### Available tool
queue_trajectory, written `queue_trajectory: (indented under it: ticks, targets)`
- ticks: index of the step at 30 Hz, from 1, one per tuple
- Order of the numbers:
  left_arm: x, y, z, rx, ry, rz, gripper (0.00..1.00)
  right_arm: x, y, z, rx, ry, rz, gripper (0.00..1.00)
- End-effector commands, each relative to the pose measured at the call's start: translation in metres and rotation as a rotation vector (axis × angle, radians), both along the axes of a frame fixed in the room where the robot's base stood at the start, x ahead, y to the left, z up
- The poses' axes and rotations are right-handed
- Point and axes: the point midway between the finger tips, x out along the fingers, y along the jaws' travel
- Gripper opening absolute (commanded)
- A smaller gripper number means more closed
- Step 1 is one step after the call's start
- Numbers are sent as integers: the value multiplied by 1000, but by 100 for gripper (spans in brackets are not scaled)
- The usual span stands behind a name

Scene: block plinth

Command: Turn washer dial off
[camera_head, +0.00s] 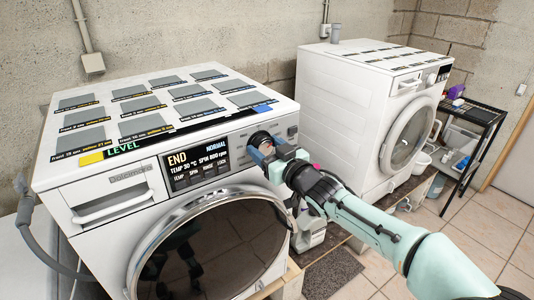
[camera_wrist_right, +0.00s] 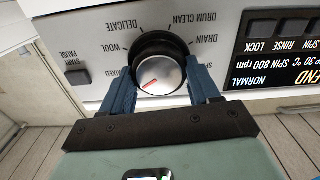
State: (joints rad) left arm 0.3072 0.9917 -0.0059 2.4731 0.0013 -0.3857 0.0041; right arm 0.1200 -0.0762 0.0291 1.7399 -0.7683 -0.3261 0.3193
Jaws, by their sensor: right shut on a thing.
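The near white washer (camera_head: 120,170) stands at the left of the head view. Its dial (camera_head: 261,138) is on the front panel, right of the lit display (camera_head: 196,165) that reads END. In the right wrist view, where the panel is upside down, the dial (camera_wrist_right: 160,74) has a silver face, a black rim and a red mark pointing to lower left. My right gripper (camera_head: 266,147) is shut on the dial, its blue fingers on either side of the rim (camera_wrist_right: 160,90). It hides part of the dial in the head view. My left gripper is not in view.
A second white machine (camera_head: 345,110) stands to the right on a wooden plinth. A black shelf (camera_head: 480,115) with bottles is farther right. The near washer's round glass door (camera_head: 215,250) lies below the panel. Tiled floor (camera_head: 490,220) is open at the right.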

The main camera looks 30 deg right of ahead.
Motion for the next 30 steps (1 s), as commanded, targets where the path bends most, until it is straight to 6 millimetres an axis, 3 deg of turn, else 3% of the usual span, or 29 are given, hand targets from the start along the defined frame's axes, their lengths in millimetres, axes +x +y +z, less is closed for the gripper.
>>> queue_trajectory:
  ticks: [18, 30]
  targets:
    - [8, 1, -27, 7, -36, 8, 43, 0, 2, 0, -585, -53, 0, 30]
    - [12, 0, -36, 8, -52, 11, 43, 0, 3, 0, -882, -76, -1, 30]
